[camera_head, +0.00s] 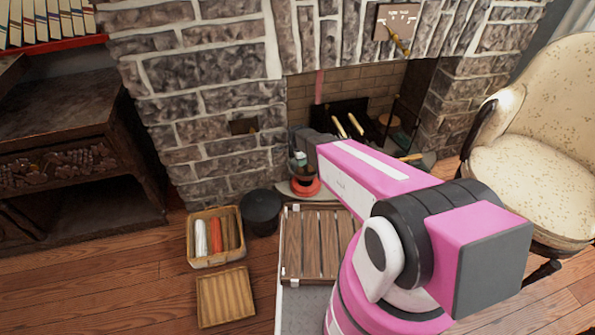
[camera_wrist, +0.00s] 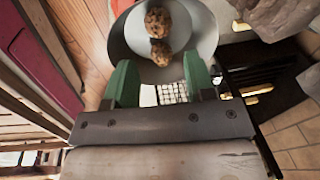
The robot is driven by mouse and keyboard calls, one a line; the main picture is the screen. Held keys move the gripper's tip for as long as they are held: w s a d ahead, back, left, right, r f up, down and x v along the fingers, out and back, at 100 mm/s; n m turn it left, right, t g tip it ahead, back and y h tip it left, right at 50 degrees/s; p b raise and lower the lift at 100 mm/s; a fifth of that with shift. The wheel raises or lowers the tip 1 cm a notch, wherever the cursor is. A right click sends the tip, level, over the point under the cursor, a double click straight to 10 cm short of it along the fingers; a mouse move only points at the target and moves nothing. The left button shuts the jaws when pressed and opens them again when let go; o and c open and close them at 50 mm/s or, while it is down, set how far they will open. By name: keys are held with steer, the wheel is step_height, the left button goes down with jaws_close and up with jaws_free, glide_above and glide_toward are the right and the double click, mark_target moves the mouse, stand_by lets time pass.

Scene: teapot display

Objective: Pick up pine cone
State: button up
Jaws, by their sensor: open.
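Two small brown, rough, rounded pieces that look like pine cones lie on a grey round plate (camera_wrist: 196,38) in the wrist view. The upper pine cone (camera_wrist: 158,22) is near the plate's middle. The lower pine cone (camera_wrist: 160,53) is nearer my gripper (camera_wrist: 159,66). My gripper's two green fingers are apart, with nothing held between them. The lower cone appears just beyond the gap between the fingertips, in line with it. In the head view my arm hides most of this spot, and I cannot make out the cones there.
A stone fireplace (camera_head: 215,85) stands behind. A wooden slatted rack (camera_head: 311,245), a basket (camera_head: 209,262) with rolls, a shallow wooden tray (camera_head: 225,297) and a black pot (camera_head: 261,212) are on the floor. An armchair (camera_head: 530,185) is right, a carved cabinet (camera_head: 60,130) left.

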mark_target(300, 168)
steer(key=f, duration=0.3)
steer(key=w+f, duration=0.1)
steer(key=f, duration=0.4)
steer(key=shift+w+d+f, duration=0.15)
steer(key=shift+f, duration=0.25)
steer(key=shift+c, duration=0.4)
steer(key=c, duration=0.6)
